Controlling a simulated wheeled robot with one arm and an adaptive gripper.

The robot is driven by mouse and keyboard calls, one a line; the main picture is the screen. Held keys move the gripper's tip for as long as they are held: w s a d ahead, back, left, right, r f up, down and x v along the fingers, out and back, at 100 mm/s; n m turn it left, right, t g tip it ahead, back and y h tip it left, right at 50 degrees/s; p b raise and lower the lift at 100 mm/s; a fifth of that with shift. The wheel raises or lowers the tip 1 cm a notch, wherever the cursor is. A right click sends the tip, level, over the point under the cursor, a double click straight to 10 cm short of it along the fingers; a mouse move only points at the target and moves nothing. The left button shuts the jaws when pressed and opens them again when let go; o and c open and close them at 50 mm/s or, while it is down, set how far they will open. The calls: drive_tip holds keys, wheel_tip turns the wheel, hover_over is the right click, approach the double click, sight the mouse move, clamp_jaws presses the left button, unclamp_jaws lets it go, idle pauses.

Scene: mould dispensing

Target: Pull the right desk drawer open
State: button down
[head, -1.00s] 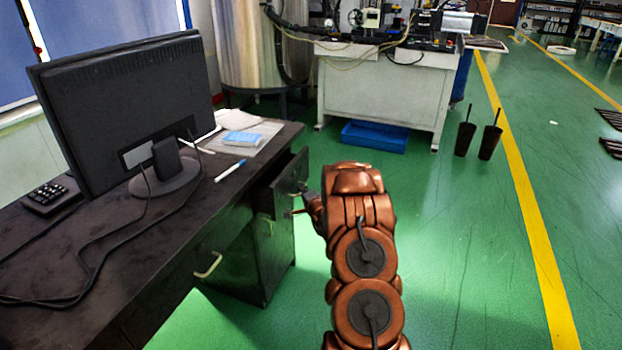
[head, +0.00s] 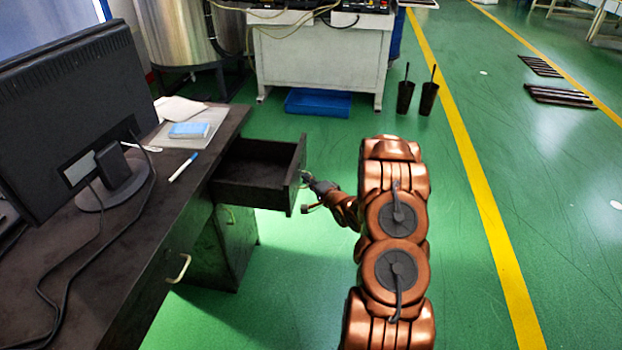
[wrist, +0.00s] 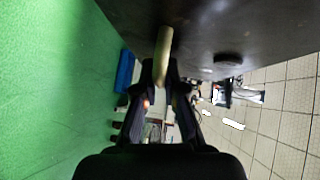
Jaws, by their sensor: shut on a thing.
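The right desk drawer (head: 256,172) stands pulled out from the dark desk (head: 95,265), and its inside shows as an empty dark box. My gripper (head: 308,180) is at the drawer's front face, at the end of my copper-coloured arm. In the wrist view my gripper (wrist: 165,88) is shut on the drawer's pale handle (wrist: 163,50), which sits between the two fingers. The dark drawer front (wrist: 215,30) fills the top of that view. In the head view the handle is mostly hidden by my fingers.
A monitor (head: 70,110), papers and a blue box (head: 190,130) are on the desk. Another handle (head: 180,268) is on the desk front, nearer me. A blue bin (head: 318,103) and two black containers (head: 428,98) stand beyond.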

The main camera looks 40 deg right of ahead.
drive_tip(key=shift+d, duration=0.1)
drive_tip(key=c, duration=1.5)
unclamp_jaws()
drive_tip(key=shift+s, duration=0.1)
drive_tip(key=s, duration=0.4)
drive_tip(key=s+r, duration=0.1)
drive_tip(key=s, duration=0.6)
drive_tip(key=shift+s+r, duration=0.35)
drive_tip(key=shift+s, duration=0.05)
